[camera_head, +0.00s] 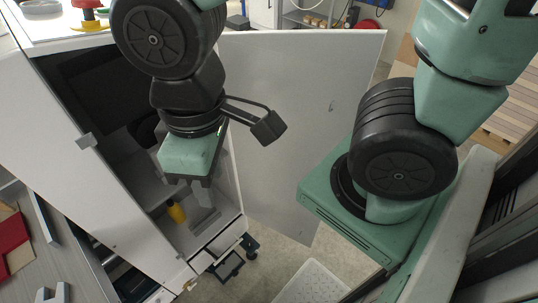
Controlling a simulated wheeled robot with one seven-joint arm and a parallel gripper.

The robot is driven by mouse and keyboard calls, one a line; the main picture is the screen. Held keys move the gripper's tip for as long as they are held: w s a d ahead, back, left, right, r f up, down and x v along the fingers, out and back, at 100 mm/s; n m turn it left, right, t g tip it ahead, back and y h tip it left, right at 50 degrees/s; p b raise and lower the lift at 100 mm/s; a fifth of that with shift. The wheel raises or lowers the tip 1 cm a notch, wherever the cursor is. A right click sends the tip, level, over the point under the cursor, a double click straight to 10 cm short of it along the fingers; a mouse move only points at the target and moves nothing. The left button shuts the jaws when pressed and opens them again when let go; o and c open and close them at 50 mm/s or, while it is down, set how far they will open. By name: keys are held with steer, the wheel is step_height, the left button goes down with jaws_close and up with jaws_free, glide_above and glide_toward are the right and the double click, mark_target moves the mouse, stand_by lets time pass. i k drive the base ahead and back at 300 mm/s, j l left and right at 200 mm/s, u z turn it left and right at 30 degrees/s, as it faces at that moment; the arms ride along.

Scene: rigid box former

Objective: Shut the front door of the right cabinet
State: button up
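A white cabinet (222,226) stands at the left of the view with its dark interior exposed. A broad white door panel (300,110) stands swung open on the right side of the opening, reaching toward the right of the picture. My gripper (190,190) hangs at the cabinet opening, left of the open door and apart from its broad face. Its fingers point down and are partly hidden by its own body, so their opening is unclear. A small yellow object (176,212) sits inside the cabinet just below my gripper.
A white panel with a grey handle (86,140) borders the opening on the left. Small drawers (222,240) show at the cabinet's lower edge. Bare floor (290,255) shows below the door; a pale perforated piece (312,284) lies there.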

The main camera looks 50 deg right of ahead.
mark_target(298, 74)
steer(key=k+j+u, duration=0.15)
steer(key=k+u, duration=0.2)
steer(key=k, duration=0.3)
steer(key=l+u, duration=0.25)
steer(key=u, duration=0.15)
steer(key=k+l+u, duration=0.1)
steer(key=l+u, duration=0.4)
steer(key=u, duration=0.25)
steer(key=k+l, duration=0.25)
steer(key=l, duration=0.15)
steer(key=k+l, duration=0.25)
steer(key=l, duration=0.2)
steer(key=k+l, duration=0.2)
steer(key=l, duration=0.2)
steer(key=k+l, duration=0.25)
steer(key=l, duration=0.2)
steer(key=k+l, duration=0.25)
steer(key=l, duration=0.15)
steer(key=k+l+u, duration=0.2)
steer(key=l, duration=0.15)
steer(key=k+l+u, duration=0.1)
steer(key=u, duration=0.2)
steer(key=k+l+u, duration=0.1)
steer(key=u, duration=0.25)
